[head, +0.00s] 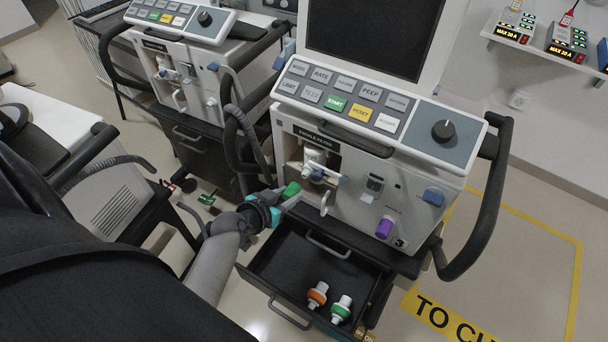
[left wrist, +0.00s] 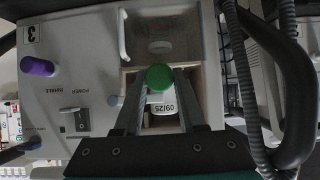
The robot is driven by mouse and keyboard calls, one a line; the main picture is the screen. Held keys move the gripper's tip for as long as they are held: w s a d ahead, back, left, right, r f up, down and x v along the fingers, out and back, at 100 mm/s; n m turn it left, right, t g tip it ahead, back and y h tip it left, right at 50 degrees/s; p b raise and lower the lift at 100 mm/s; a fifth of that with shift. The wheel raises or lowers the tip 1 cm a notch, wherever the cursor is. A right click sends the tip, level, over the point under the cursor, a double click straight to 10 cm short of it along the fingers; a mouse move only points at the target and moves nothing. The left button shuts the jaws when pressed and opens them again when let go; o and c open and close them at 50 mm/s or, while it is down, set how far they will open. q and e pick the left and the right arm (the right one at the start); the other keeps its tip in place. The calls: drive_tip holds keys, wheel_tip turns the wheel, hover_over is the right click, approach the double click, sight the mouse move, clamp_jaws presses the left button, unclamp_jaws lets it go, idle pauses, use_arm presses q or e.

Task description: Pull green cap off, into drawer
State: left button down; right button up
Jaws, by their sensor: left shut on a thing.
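My left gripper (head: 277,205) is shut on the green cap (head: 291,190). In the left wrist view the cap (left wrist: 158,77) sits between my fingertips (left wrist: 158,84). In the head view it appears in front of and below-left of the white filter (head: 315,160) in the ventilator's open bay; its clearance is hard to judge. A white part labelled 09/25 (left wrist: 163,104) shows behind the cap. The black drawer (head: 290,262) below is pulled open, holding an orange-ringed fitting (head: 318,294) and a green-ringed fitting (head: 341,309). My right gripper is not in view.
The ventilator (head: 365,190) has a purple knob (head: 384,228) and a black side handle (head: 490,205). Dark hoses (head: 240,140) hang left of the bay. A second ventilator (head: 185,75) stands behind on the left. The drawer's left and back floor is bare.

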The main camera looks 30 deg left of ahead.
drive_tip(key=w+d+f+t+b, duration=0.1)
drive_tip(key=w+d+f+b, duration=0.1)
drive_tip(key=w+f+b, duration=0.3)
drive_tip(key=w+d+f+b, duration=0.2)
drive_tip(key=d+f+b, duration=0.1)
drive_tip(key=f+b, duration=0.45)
use_arm(q)
drive_tip(key=s+f+m+g+h+b, duration=0.1)
drive_tip(key=s+f+m+g, duration=0.1)
drive_tip(key=f, duration=0.6)
drive_tip(key=s+a+f+m+g+h+b, duration=0.1)
drive_tip(key=s+f+m+g+b, duration=0.1)
drive_tip(key=f, duration=0.7)
drive_tip(key=s+f+m+g+b, duration=0.1)
drive_tip(key=s+f+m+g, duration=0.1)
drive_tip(key=f, duration=0.7)
drive_tip(key=shift+s+a+f+h+b, duration=0.1)
drive_tip(key=shift+s+a+h+b, duration=0.2)
drive_tip(key=shift+s+h, duration=0.1)
drive_tip(key=shift+f+b, duration=0.55)
drive_tip(key=shift+f, duration=0.05)
drive_tip(key=shift+f+b, duration=0.45)
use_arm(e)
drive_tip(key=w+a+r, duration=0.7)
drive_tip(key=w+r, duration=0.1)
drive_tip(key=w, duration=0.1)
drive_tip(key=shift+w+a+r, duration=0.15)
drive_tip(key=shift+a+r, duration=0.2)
